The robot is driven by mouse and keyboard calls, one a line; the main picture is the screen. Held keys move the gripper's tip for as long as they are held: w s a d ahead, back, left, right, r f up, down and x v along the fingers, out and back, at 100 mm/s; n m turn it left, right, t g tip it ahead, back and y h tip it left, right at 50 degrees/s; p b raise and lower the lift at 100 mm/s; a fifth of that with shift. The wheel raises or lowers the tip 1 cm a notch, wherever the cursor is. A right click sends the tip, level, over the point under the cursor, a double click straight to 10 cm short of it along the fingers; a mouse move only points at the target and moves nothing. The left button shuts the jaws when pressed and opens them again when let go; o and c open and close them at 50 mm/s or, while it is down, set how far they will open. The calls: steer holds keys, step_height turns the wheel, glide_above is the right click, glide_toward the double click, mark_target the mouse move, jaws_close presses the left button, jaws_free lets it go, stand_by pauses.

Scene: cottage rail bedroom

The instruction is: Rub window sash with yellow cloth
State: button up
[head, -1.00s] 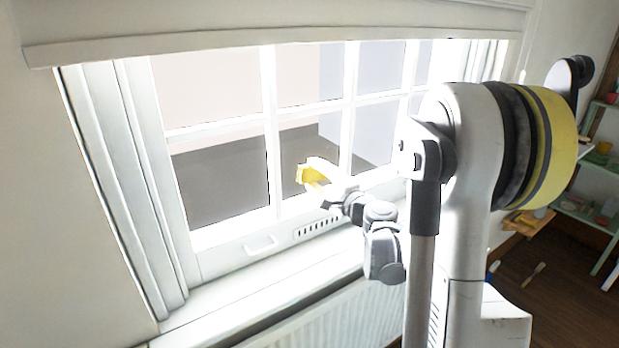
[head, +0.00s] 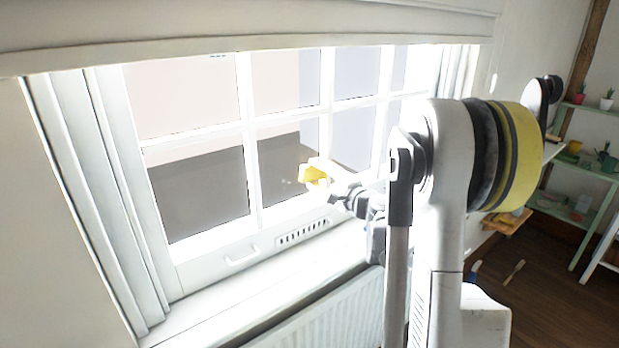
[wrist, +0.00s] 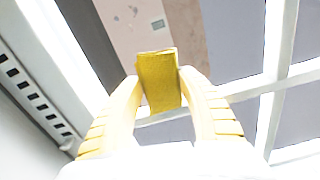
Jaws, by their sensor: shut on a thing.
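The yellow cloth (wrist: 159,82) is pinched between the two fingertips of my gripper (wrist: 158,90) in the wrist view. It looks like a small, flat yellow block. In the head view the cloth (head: 314,175) shows at the tip of my gripper (head: 318,180), in front of the window's lower panes. The white window sash (head: 250,165) has several panes split by thin bars. Its bottom rail carries a handle (head: 242,255) and a slotted vent (head: 303,232). A sash bar (wrist: 270,80) runs beside the gripper in the wrist view. I cannot tell whether the cloth touches the sash.
A white sill (head: 250,300) and a radiator (head: 330,318) lie below the window. A rolled blind or pelmet (head: 250,30) spans the top. Green shelves (head: 590,165) with small pots stand at the right. Brushes lie near the dark floor (head: 545,280).

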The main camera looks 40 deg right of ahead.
mark_target(310, 156)
steer(key=shift+r+p, duration=0.85)
steer(key=shift+r, duration=0.45)
steer(key=shift+s+a+b, duration=0.15)
steer(key=shift+a+b, duration=0.3)
steer(key=shift+a, duration=5.55)
steer(key=shift+r+p, duration=0.95)
steer(key=shift+r, duration=0.25)
steer(key=shift+d+f+b, duration=0.1)
steer(key=shift+d+b, duration=0.5)
steer(key=shift+d, duration=5.45)
steer(key=shift+s, duration=2.9)
